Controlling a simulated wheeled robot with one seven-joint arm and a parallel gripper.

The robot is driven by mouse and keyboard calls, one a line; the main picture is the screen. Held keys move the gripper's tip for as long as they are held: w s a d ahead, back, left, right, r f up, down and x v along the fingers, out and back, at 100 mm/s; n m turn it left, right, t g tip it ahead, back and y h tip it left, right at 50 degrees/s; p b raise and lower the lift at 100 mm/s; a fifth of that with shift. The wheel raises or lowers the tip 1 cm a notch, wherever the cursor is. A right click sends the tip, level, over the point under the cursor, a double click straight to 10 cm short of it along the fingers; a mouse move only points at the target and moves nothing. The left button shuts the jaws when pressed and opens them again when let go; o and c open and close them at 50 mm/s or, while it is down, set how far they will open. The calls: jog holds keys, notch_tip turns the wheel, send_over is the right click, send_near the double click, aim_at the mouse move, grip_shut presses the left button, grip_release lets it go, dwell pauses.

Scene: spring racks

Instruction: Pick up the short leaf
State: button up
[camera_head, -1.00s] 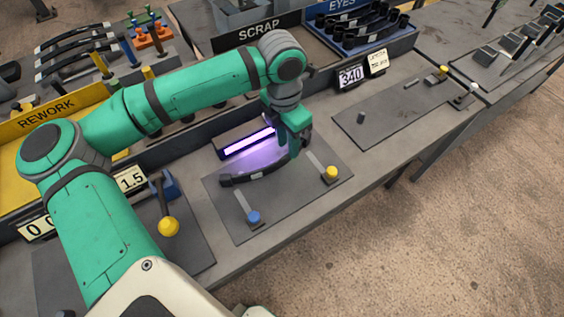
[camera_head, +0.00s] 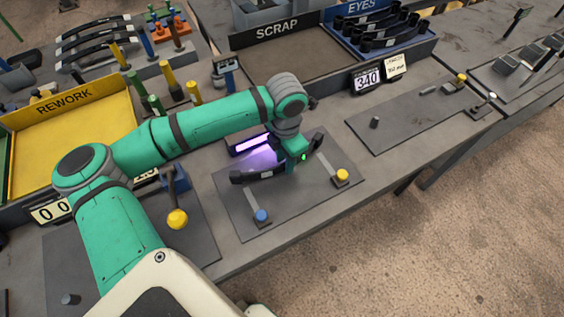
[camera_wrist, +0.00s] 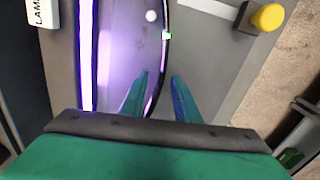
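A dark curved leaf (camera_head: 258,176) lies on the grey plate under the purple lamp, with its far end showing to the right of my gripper. My gripper (camera_head: 292,171) is down over the leaf's middle to right part and hides some of it. In the wrist view my two green fingers (camera_wrist: 160,76) stand apart. A thin dark curved strip (camera_wrist: 163,55), which looks like the leaf's edge, runs down between them. A gap shows beside it, and I see no grip on it.
A blue-knobbed clamp (camera_head: 261,216) and a yellow-knobbed clamp (camera_head: 342,176) stand on the plate (camera_head: 240,220). The lit lamp (camera_head: 250,144) is behind the leaf. A yellow rework tray (camera_head: 70,135), scrap bin (camera_head: 290,50) and blue eyes tray (camera_head: 400,45) line the back.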

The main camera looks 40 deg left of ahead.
jog(key=shift+f, duration=0.5)
grip_shut()
jog(key=shift+r, duration=0.1)
